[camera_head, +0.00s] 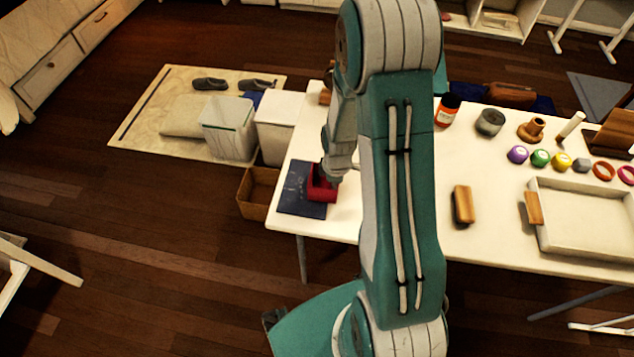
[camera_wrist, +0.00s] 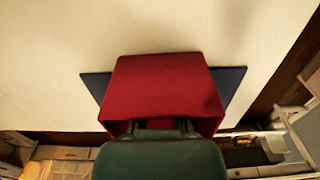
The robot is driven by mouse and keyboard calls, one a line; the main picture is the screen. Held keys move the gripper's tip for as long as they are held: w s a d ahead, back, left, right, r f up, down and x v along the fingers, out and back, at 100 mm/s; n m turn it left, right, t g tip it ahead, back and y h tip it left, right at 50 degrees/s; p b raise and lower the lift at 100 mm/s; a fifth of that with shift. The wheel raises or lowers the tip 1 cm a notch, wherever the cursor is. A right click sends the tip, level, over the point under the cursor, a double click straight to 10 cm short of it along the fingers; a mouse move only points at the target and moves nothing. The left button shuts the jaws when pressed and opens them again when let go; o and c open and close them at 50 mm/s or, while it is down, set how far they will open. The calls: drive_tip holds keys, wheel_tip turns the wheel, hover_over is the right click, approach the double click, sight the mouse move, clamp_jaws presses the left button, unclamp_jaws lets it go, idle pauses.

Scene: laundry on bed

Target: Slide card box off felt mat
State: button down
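The red card box (camera_head: 320,192) stands on the right part of the dark blue felt mat (camera_head: 296,203), at the left end of the white table. In the wrist view the box (camera_wrist: 165,85) fills the middle, and the mat (camera_wrist: 230,80) shows on both sides of it. I cannot tell whether the box overhangs the mat's edge. My gripper (camera_head: 325,172) is down at the box in the head view. In the wrist view my gripper (camera_wrist: 155,128) meets the box's near side; its fingertips are hidden, so I cannot tell whether it grips, pushes or only touches.
The white table (camera_head: 335,222) is bare just right of the mat. A brown brush-like block (camera_head: 463,205), a white tray (camera_head: 585,246) and several small coloured items stand farther right. A brown open box (camera_head: 258,190) and white bins (camera_head: 229,128) stand on the floor left of the table.

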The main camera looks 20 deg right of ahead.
drive_tip(key=s+d, duration=0.3)
drive_tip(key=d, duration=0.1)
drive_tip(key=s+d, duration=0.3)
drive_tip(key=d, duration=0.2)
drive_tip(key=s+d, duration=0.3)
drive_tip(key=d, duration=0.1)
drive_tip(key=shift+d, duration=0.35)
